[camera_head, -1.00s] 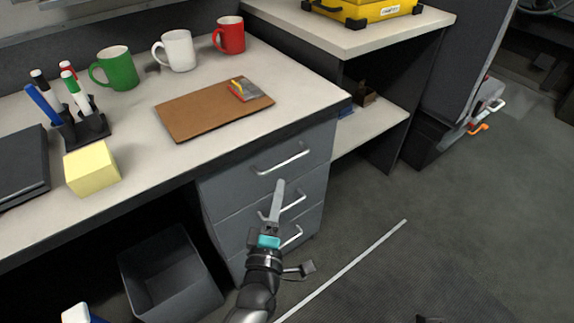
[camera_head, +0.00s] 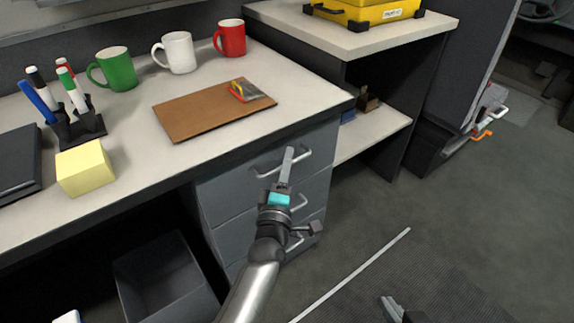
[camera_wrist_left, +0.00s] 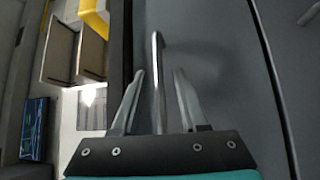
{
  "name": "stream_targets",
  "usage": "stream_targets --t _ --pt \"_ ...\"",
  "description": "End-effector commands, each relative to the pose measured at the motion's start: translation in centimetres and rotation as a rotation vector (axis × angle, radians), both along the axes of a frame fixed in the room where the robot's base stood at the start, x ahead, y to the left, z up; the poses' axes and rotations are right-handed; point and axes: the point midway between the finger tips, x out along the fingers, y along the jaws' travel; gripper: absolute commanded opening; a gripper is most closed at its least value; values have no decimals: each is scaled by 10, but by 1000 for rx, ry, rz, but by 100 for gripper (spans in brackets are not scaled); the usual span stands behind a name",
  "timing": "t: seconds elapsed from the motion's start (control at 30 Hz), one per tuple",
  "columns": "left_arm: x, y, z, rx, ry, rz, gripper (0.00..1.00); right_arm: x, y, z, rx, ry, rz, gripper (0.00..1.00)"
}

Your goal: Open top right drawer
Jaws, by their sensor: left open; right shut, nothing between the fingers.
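The grey drawer unit (camera_head: 226,190) sits under the right end of the desk, with several drawers stacked. The top drawer has a silver bar handle (camera_head: 303,153), and its front is flush with the unit. My left gripper (camera_head: 289,152) is open in front of this top handle. In the left wrist view, the handle (camera_wrist_left: 157,65) stands between the open fingers of my left gripper (camera_wrist_left: 158,85), apart from both. My right gripper (camera_head: 392,308) shows only partly at the bottom edge, low over the floor, shut and empty.
The desk top (camera_head: 130,135) overhangs the drawers. It bears mugs, a brown clipboard (camera_head: 190,115), a yellow block (camera_head: 85,168) and pens. A grey bin (camera_head: 165,280) stands left of the drawers.

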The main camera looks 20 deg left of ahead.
Motion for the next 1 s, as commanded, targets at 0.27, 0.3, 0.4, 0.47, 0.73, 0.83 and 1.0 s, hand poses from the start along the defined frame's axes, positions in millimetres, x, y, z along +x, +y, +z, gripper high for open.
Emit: stream_targets --t 0.27,0.3,0.4,0.47,0.73,0.83,1.0 --pt "0 0 0 0 0 0 38 0 0 0 1 0 1 0" --pt "0 0 0 0 0 0 33 0 0 0 1 0 1 0" --pt "0 0 0 0 0 0 22 0 0 0 1 0 1 0" --pt "0 0 0 0 0 0 15 0 0 0 1 0 1 0" --pt "0 0 0 0 0 0 0 0 0 0 0 0 0 0" --pt "0 0 0 0 0 0 0 0 0 0 0 0 0 0" --pt "0 0 0 0 0 0 0 0 0 0 0 1 0 0"
